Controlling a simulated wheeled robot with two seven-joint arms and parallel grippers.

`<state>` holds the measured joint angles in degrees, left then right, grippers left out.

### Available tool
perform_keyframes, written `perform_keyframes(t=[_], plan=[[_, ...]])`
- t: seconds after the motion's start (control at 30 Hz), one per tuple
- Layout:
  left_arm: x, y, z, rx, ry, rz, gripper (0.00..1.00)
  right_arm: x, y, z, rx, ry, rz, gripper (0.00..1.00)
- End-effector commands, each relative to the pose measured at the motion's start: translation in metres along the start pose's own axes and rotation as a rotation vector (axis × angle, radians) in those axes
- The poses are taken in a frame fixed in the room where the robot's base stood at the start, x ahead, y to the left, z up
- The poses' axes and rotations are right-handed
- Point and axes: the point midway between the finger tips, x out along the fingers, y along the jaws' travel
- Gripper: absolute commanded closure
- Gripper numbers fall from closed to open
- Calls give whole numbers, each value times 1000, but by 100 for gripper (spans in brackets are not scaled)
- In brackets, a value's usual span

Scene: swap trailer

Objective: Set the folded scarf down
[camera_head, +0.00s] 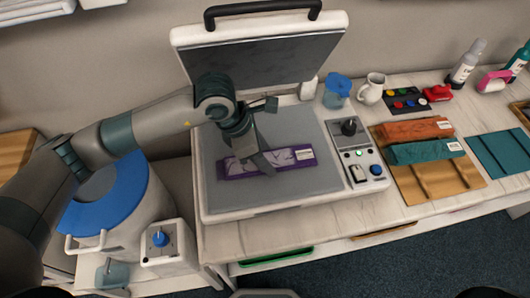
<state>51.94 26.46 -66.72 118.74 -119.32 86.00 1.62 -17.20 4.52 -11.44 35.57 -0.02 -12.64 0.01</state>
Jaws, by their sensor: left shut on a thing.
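The purple folded scarf (290,157), with a pale pattern and a white label, is at the grey bed (310,187) of an open press. My left gripper (262,165) is shut on the scarf near its middle, reaching down from above. The gripper hides part of the scarf. The scarf is level with the bed or just over it; I cannot tell whether it touches. My right gripper is not in view.
The press lid (265,62) stands raised behind the bed. A control panel (358,160) is at its right. An orange folded cloth (412,131) and a teal one (427,151) lie on a wooden rack (440,186). A blue-lidded drum (125,195) stands left.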

Motion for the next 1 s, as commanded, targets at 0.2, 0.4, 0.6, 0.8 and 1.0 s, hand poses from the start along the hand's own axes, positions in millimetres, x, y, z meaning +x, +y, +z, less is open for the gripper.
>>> perform_keyframes(t=[0.2, 0.4, 0.6, 0.8, 1.0], plan=[[3, 0, -1, 0, 0, 1, 75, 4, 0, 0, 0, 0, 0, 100], [2, 0, -1, 0, 0, 1, 33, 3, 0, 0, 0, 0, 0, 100], [1, 0, 0, 0, 0, 0, 33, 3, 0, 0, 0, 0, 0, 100], [-2, 0, 0, 0, -1, 1, 33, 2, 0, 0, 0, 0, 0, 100], [-24, 1, -1, 2, -1, 5, 33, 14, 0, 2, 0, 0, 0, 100]])
